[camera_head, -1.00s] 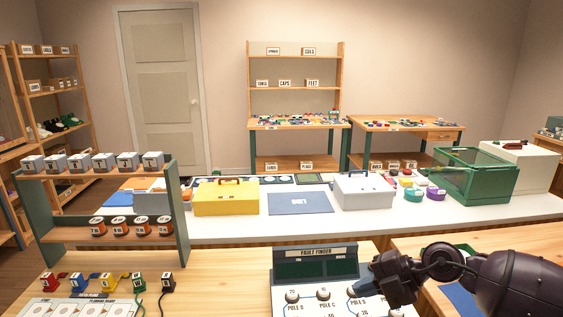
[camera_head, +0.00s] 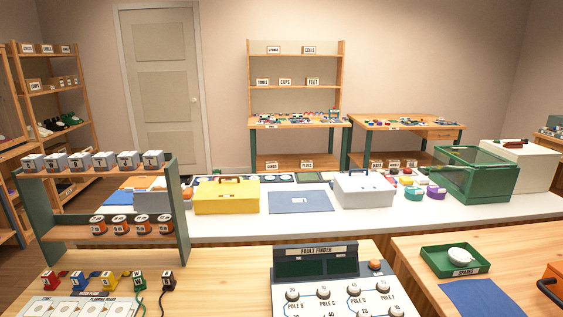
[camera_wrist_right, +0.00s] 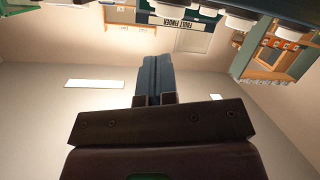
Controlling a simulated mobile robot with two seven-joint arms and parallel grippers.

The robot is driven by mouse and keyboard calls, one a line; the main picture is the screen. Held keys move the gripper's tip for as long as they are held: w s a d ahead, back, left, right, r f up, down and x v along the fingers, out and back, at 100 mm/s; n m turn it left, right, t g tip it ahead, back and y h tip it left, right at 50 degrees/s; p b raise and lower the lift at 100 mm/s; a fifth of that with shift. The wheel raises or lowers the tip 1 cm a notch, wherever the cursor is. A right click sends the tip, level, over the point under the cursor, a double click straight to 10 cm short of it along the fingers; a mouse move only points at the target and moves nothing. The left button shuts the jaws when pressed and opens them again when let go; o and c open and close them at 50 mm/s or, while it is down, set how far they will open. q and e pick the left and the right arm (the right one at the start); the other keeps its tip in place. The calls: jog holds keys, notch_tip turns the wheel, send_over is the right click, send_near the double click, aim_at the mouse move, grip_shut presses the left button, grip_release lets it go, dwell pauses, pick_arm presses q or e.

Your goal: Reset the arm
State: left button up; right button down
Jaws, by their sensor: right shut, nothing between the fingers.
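My right gripper (camera_wrist_right: 154,98) shows in the right wrist view with its two dark fingers together and nothing between them. It is clear of any object there, against the plain wall and ceiling. The fault finder panel (camera_wrist_right: 180,24) shows beyond it at the top of that view. No arm or gripper of mine shows in the head view. My left gripper is in neither view.
The fault finder (camera_head: 315,260) stands on the front wooden table. A green tray (camera_head: 430,262) with a white round part (camera_head: 460,255) sits at right, near a blue mat (camera_head: 474,297). A small shelf (camera_head: 110,233) stands at left. A yellow box (camera_head: 226,198) is on the white counter.

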jog(key=s+d+f+m+g+h, duration=0.1)
jog(key=s+f+m, duration=0.1)
jog(key=s+f, duration=0.3)
jog(key=s+d+f+m+g+h, duration=0.1)
jog(key=s+d+f+m+g, duration=0.1)
jog(key=s+f, duration=0.4)
jog(key=s, duration=0.4)
jog(key=shift+s+d+m+h, duration=0.25)
jog(key=shift+s+m+h, duration=0.1)
jog(key=shift+m+h, duration=0.05)
